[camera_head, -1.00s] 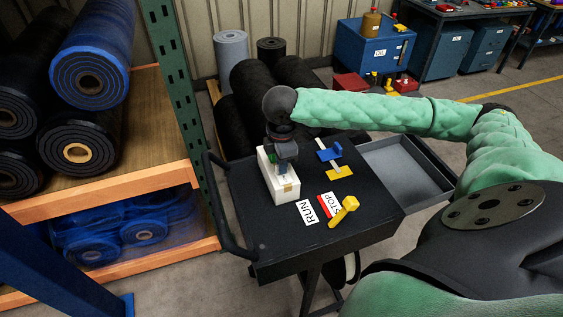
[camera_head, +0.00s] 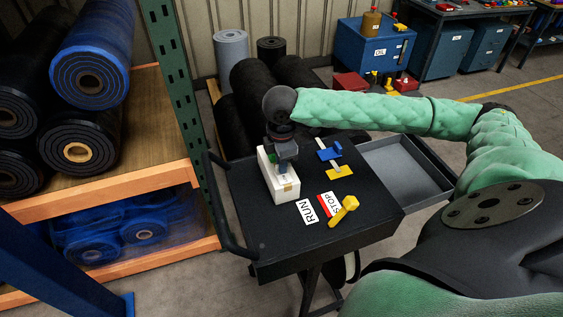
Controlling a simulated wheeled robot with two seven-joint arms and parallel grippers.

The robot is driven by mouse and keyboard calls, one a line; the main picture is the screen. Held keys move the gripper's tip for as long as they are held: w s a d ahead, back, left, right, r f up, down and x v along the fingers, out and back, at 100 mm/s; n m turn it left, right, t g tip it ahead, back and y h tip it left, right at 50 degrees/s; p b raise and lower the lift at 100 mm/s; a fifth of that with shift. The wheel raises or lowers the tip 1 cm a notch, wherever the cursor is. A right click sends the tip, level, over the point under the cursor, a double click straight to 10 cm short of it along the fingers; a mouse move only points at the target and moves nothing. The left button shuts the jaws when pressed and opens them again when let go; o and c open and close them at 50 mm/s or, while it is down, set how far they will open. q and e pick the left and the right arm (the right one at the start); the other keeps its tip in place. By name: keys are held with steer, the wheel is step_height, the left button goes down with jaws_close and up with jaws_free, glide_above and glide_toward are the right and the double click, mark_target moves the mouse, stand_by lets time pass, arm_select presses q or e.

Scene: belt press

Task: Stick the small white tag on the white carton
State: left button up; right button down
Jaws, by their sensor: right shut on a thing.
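The white carton (camera_head: 286,193) stands on the dark cart near its left side, with a tan patch on its near end. My right gripper (camera_head: 286,167) points down at the carton's top from above. It is shut, with its fingertips at or just over the top face; I cannot tell whether they touch. The small white tag is too small to make out against the white carton and is largely hidden at the fingertips. My left gripper is out of view.
The black cart top (camera_head: 300,248) also holds a RUN card (camera_head: 307,211), a STOP card (camera_head: 327,204), a yellow-headed tool (camera_head: 345,209), a blue piece (camera_head: 329,154) and a yellow piece (camera_head: 339,173). A grey open drawer (camera_head: 400,170) juts out right. A rack of rolls (camera_head: 92,80) stands left.

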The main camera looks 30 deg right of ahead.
steer(key=shift+p, duration=0.6)
stand_by(0.9)
steer(key=c, duration=1.4)
jaws_free()
steer(key=shift+c, duration=0.2)
